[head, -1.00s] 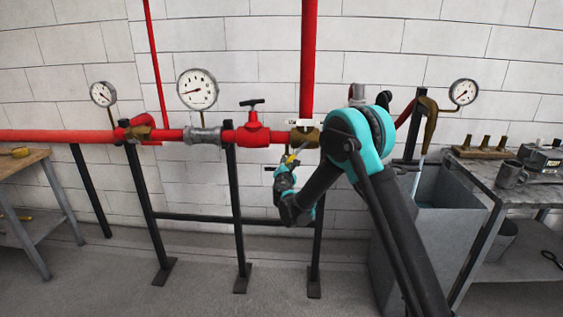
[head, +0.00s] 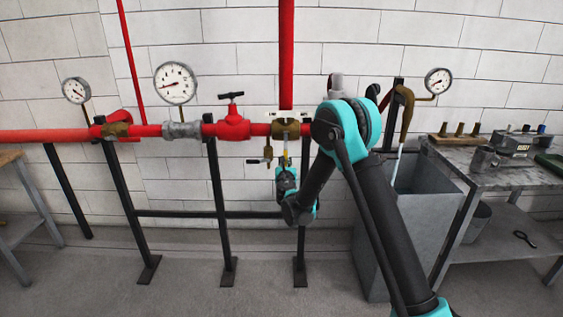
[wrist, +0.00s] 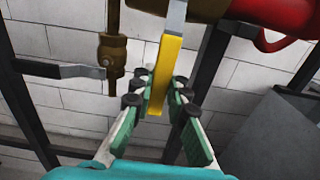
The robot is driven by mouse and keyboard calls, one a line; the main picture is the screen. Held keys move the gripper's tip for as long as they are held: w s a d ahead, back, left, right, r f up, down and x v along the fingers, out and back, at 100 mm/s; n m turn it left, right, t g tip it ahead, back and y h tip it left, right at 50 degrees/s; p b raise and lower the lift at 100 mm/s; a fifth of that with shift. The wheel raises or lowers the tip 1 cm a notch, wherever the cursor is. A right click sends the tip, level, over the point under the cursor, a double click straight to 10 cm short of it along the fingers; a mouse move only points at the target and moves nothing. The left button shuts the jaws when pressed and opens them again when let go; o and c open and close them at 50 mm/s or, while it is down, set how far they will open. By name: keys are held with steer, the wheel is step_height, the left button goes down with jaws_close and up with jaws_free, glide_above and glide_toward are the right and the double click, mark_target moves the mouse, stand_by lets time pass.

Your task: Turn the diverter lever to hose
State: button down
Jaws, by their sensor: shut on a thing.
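The diverter valve (head: 286,129) is a brass body on the red pipe, under the red riser. Its lever has a yellow grip (wrist: 165,68) on a flat metal bar. In the wrist view the lever hangs down between my fingers. My gripper (wrist: 158,100) is shut on the yellow grip, with green pads on both sides of it. In the head view my gripper (head: 285,168) is just below the valve, and the lever shows only as a small yellow piece. A pale label plate sits above the valve; its writing is too small to read.
A brass drain cock (wrist: 113,55) with a dark handle (wrist: 60,69) hangs close to the left of my gripper. Black pipe stands (head: 222,200) are nearby. A grey tank (head: 410,215) and a workbench (head: 455,155) stand at the right.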

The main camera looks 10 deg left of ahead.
steer(key=shift+d, duration=0.25)
stand_by(0.3)
steer(key=c, duration=1.5)
jaws_free()
steer(key=shift+o, duration=0.2)
steer(key=v, duration=1.2)
